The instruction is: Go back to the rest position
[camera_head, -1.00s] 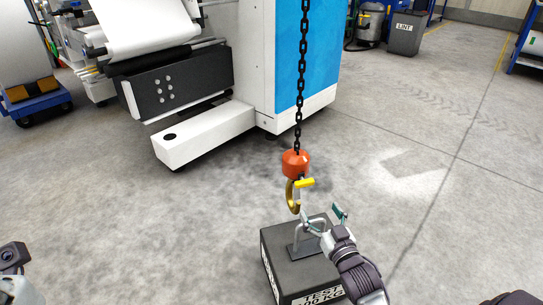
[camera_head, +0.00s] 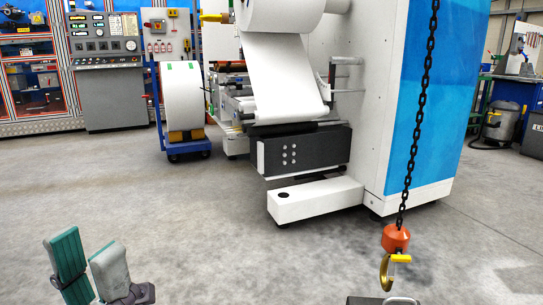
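The orange hook block (camera_head: 396,238) hangs on a black chain (camera_head: 422,110) at the right of the head view. Below it is a brass hook (camera_head: 385,275) with a yellow latch (camera_head: 400,258). The grey handle (camera_head: 402,300) of the test weight just shows at the bottom edge, close under the hook; I cannot tell whether they touch. The rest of the weight is cut off. My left gripper (camera_head: 91,246) is at the bottom left, fingers up and apart, with nothing between them, far from the hook.
A white and blue machine with a paper roll (camera_head: 290,80) and a low white foot (camera_head: 315,200) stands behind the hook. A blue cart (camera_head: 185,147) and a control console (camera_head: 108,95) are at the back left. The concrete floor between is clear.

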